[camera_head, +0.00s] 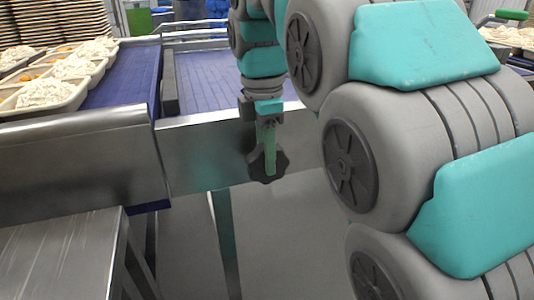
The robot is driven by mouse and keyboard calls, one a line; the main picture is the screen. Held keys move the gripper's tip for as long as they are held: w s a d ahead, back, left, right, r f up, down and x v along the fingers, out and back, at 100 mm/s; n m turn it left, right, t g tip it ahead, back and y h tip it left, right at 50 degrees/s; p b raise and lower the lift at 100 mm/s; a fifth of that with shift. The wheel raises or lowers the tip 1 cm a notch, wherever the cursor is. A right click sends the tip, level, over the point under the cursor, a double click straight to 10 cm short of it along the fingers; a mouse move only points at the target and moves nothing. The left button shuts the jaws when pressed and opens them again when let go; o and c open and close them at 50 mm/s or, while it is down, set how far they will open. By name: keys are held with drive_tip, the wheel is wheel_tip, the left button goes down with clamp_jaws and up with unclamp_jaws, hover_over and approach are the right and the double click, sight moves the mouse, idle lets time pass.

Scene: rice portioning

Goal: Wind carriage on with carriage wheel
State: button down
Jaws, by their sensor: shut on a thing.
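The carriage wheel, a dark lobed hand knob (281,165), sits in front of the steel side panel (210,155) of the conveyor, near the middle of the head view. My gripper (268,160) points down over the knob, with a green finger lying across its face. It is shut on the knob. The finger hides the middle of the knob, and the far finger cannot be made out. Part of the carriage seems to show as the blue belt section (215,75) behind the panel.
Several trays of rice (45,95) stand on the blue belt (125,75) at left. Stacked trays (55,20) rise at the back left. A steel table (60,250) fills the lower left. My arm covers the right side. The floor (280,245) below the knob is free.

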sight(261, 147)
drive_tip(key=shift+s+a+f+t+h+p, duration=0.1)
drive_tip(key=shift+t+h+p, duration=0.1)
drive_tip(key=shift+h, duration=0.45)
drive_tip(key=shift+a+t+h+p, duration=0.1)
drive_tip(key=shift+h+p, duration=0.05)
drive_tip(key=shift+h, duration=0.5)
drive_tip(key=c, duration=0.8)
unclamp_jaws()
drive_tip(key=shift+v, duration=0.9)
drive_tip(key=p+v, duration=0.4)
drive_tip(key=v, duration=0.1)
drive_tip(key=shift+d, duration=0.1)
drive_tip(key=shift+a+r+p, duration=0.2)
drive_tip(key=shift+r+p, duration=0.3)
drive_tip(key=shift+p, duration=0.1)
